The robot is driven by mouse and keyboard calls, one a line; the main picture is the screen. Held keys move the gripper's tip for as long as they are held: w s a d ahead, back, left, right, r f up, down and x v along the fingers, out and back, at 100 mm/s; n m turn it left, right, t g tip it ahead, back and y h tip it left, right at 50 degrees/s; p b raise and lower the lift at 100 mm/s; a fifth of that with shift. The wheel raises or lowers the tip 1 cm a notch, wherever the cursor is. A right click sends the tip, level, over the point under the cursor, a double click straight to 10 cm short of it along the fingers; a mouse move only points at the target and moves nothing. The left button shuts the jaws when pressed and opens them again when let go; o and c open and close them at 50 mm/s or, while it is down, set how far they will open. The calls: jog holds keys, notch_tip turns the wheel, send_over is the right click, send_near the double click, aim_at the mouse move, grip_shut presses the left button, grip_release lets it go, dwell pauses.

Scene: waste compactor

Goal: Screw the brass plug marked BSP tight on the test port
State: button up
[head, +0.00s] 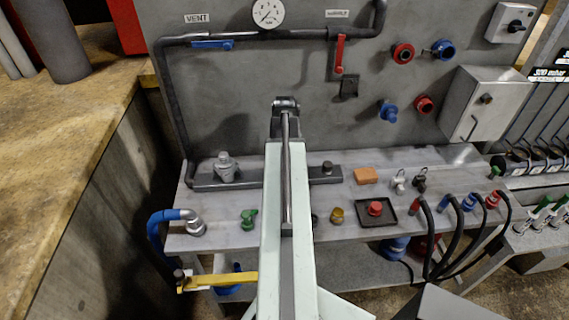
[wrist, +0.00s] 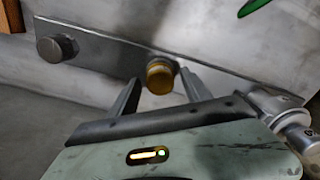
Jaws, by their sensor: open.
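A brass plug (wrist: 160,80) sits on the grey manifold bar (wrist: 105,60) in the wrist view, where a port lies beneath it. No marking on it is readable, and I cannot tell how far it is screwed in. My gripper (wrist: 159,78) is open, with one finger on either side of the plug and a gap visible on each side. In the head view my arm hides the gripper and this plug; the bar (head: 255,179) shows on both sides of the arm. Another brass-coloured fitting (head: 337,215) stands on the bench, its marking unreadable.
A dark cap (wrist: 57,48) and a silver fitting (wrist: 292,118) flank the plug. On the bench are an orange block (head: 366,175), a black tray (head: 359,218) with a red part, and a green fitting (head: 248,218). The panel's pipework rises behind.

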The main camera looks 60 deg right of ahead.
jog(key=n, duration=0.4)
jog(key=shift+n, duration=0.4)
jog(key=n, duration=0.4)
jog(key=shift+n, duration=0.4)
grip_shut()
jog(key=m, duration=0.5)
jog(key=m, duration=0.5)
jog(key=shift+m, duration=0.3)
